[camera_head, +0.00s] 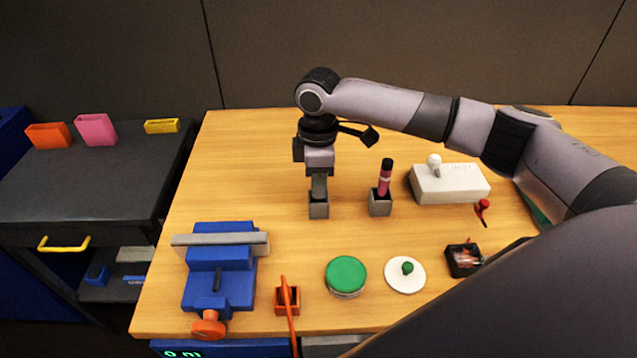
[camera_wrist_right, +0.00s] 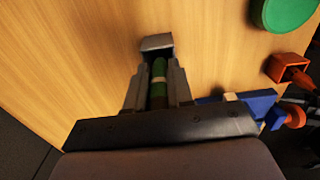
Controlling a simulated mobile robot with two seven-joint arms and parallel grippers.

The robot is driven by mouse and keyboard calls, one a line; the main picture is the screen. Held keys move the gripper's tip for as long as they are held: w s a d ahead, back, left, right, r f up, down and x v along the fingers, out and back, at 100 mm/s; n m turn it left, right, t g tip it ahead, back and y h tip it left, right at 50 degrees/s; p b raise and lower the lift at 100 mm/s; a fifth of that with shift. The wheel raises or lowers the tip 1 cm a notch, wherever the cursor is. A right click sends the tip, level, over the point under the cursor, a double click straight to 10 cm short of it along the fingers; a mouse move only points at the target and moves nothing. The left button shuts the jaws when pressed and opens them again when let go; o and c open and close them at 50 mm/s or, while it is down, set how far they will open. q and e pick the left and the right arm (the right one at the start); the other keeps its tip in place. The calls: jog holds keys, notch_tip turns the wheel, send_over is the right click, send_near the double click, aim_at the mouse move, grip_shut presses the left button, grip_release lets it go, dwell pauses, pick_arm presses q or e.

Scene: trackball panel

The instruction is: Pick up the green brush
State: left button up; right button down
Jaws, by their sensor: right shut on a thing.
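The green brush (camera_wrist_right: 158,82) shows in the right wrist view as a green shaft with a pale band, between the two fingers of my right gripper (camera_wrist_right: 157,88). The fingers are shut on it. Its lower end is at a small grey square holder (camera_wrist_right: 156,42); I cannot tell whether it is still inside. In the head view my right gripper (camera_head: 319,190) points straight down just above the grey holder (camera_head: 318,209), and its fingers hide the brush. My left gripper is not in view.
A pink-and-dark brush (camera_head: 385,178) stands in another grey holder to the right. A white box (camera_head: 450,185) is farther right. A blue vise (camera_head: 220,270), orange holder (camera_head: 287,301), green-lidded jar (camera_head: 346,275) and white disc (camera_head: 405,274) lie nearer the front edge. The table's back left is clear.

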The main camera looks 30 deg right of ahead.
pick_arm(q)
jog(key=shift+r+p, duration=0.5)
pick_arm(e)
notch_tip(320, 180, up, 20)
jog(key=shift+f, duration=0.1)
dwell(0.6)
